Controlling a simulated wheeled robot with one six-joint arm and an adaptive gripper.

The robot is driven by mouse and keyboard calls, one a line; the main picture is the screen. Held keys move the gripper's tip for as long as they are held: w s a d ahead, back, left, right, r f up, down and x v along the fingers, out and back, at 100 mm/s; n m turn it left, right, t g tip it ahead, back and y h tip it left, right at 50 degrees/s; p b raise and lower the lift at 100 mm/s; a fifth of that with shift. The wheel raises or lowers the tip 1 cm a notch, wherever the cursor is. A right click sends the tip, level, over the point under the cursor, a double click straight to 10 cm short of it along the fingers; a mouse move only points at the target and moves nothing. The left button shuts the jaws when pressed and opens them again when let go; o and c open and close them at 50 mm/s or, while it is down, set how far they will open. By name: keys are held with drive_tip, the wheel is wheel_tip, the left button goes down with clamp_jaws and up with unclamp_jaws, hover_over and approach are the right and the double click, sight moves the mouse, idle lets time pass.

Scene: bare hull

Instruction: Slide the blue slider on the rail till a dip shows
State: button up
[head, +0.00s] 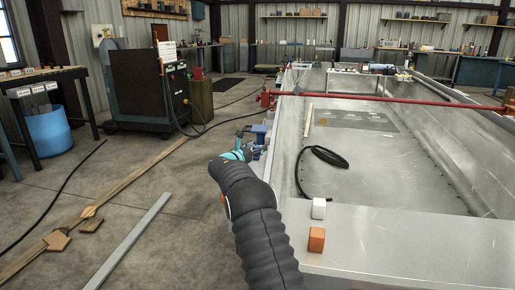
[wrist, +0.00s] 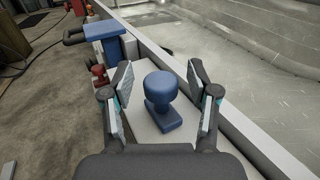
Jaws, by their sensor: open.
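A dark blue knob with a rounded top and a square foot (wrist: 160,92) stands upright on a pale flat strip (wrist: 145,123) in the wrist view. It looks like the slider, and the strip may be its rail. My gripper (wrist: 161,84) is open, with one finger on each side of the knob and a visible gap on both sides. In the head view my gripper (head: 240,150) is at the left edge of the metal hull, mostly hidden by my arm. A blue block (wrist: 105,38) sits farther along the edge. I can make out no dip.
The hull's pale rim (wrist: 190,85) runs close on the right of the knob. A small red fitting (wrist: 99,76) is left, near the blue block. A white cube (head: 318,208) and an orange cube (head: 316,239) sit on the near hull plate. A red bar (head: 380,98) crosses the hull.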

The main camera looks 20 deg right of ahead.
drive_tip(key=v, duration=1.2)
drive_tip(key=shift+r, duration=0.1)
idle(0.7)
